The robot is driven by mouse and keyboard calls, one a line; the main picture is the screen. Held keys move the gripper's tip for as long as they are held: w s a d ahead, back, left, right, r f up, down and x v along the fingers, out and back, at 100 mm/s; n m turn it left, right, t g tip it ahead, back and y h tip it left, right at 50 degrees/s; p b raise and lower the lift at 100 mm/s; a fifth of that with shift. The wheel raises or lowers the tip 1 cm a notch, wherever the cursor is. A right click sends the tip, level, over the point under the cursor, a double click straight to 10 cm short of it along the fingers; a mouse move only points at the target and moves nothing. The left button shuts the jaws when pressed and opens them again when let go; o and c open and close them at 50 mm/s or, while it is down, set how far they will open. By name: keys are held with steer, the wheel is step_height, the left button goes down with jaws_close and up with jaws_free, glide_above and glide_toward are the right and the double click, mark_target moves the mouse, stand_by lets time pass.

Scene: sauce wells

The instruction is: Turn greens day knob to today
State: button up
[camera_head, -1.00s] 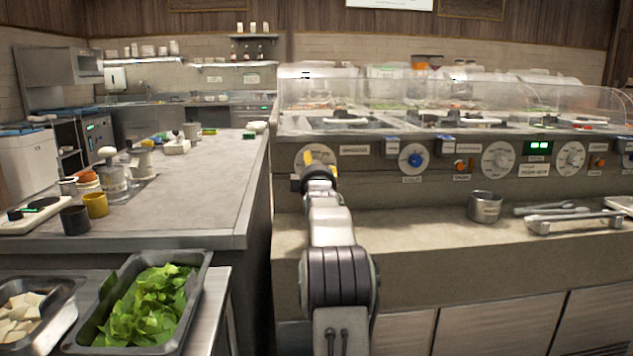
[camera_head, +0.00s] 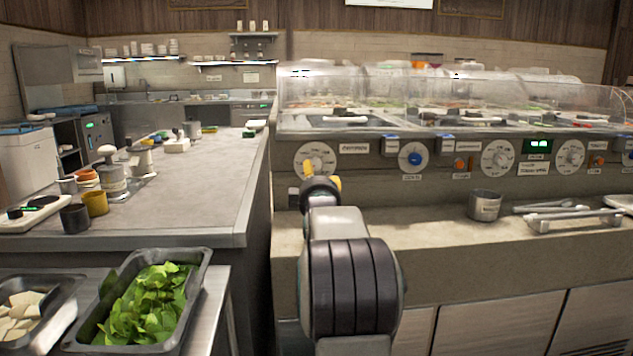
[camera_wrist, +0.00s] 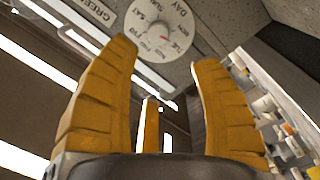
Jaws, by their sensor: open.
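The greens day knob is a round pale dial (camera_head: 316,158) at the left end of the counter's front panel. In the wrist view the dial (camera_wrist: 165,28) appears upside down beyond my fingertips, with day names around its rim and a small red mark near its middle. Part of a "GREEN…" label (camera_wrist: 90,8) shows beside it. Which day it points to I cannot tell. My gripper (camera_head: 323,185) is just below the dial in the head view. In the wrist view its yellow fingers (camera_wrist: 163,60) are spread, with nothing between them and apart from the dial.
Another dial with a blue centre (camera_head: 413,158) and further dials sit to the right on the panel. A steel cup (camera_head: 484,206) and tongs (camera_head: 570,219) lie on the ledge. A pan of green leaves (camera_head: 197,262) stands at lower left. The ledge below the knob is clear.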

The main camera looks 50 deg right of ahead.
mark_target(316, 166)
steer(key=shift+s+a, duration=0.1)
steer(key=shift+s, duration=0.05)
stand_by(0.3)
steer(key=shift+w+d+r+m+p, duration=0.1)
steer(key=shift+w+d+m+p, duration=1.5)
steer(key=shift+m, duration=0.8)
steer(key=shift+w+d+f+m+p, duration=0.1)
steer(key=shift+w+d+m+p, duration=1.2)
steer(key=shift+m+p, duration=0.85)
steer(key=shift+w+d+r+m+p, duration=0.1)
steer(key=shift+w+d+m+p, duration=1.35)
steer(key=shift+m, duration=1.2)
